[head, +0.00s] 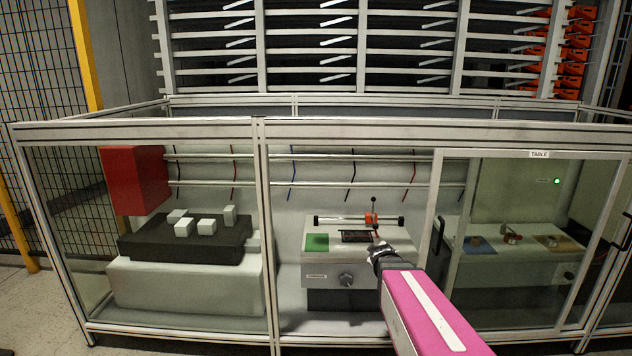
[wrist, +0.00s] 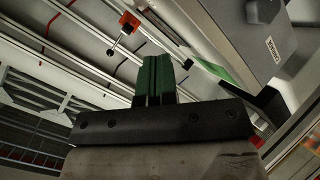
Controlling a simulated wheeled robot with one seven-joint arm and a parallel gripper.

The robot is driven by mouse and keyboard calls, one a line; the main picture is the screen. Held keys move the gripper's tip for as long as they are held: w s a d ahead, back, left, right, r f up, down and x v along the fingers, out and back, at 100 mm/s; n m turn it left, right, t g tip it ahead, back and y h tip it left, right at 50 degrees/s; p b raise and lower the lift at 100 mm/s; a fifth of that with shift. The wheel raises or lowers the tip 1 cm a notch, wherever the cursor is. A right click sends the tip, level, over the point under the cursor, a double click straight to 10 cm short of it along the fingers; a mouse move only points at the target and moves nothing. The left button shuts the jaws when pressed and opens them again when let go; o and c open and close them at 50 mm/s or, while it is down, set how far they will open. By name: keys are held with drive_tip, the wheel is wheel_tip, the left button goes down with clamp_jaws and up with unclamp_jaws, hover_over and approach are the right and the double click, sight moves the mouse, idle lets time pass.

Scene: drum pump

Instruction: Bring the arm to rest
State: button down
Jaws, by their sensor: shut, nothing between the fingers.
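My gripper (head: 377,250) is at the end of my pink and white arm, in the right half of the head view. It appears in front of the right part of a grey machine box, and I cannot tell how far apart they are. In the wrist view, the two dark green fingers of my gripper (wrist: 156,62) are together, with nothing between them.
A framed enclosure surrounds the grey box (head: 291,269), which carries a green pad (head: 317,242) and an orange clamp (head: 371,219). White blocks (head: 207,227) sit on a black slab at left. A red box (head: 134,180) hangs behind. A framed panel (head: 437,190) stands right.

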drive_tip(key=s+a+f+m+g, duration=0.1)
drive_tip(key=s+f+m+g, duration=0.1)
drive_tip(key=s, duration=0.5)
drive_tip(key=s+a+f+m+g+y, duration=0.1)
drive_tip(key=s+a+f+m+g, duration=0.1)
drive_tip(key=s+m+g, duration=0.2)
drive_tip(key=s+a+f+m+g, duration=0.1)
drive_tip(key=s+f+m+g, duration=0.2)
drive_tip(key=s, duration=0.7)
drive_tip(key=g, duration=0.2)
drive_tip(key=shift+s+a+g+y, duration=0.3)
drive_tip(key=shift+s+a, duration=0.1)
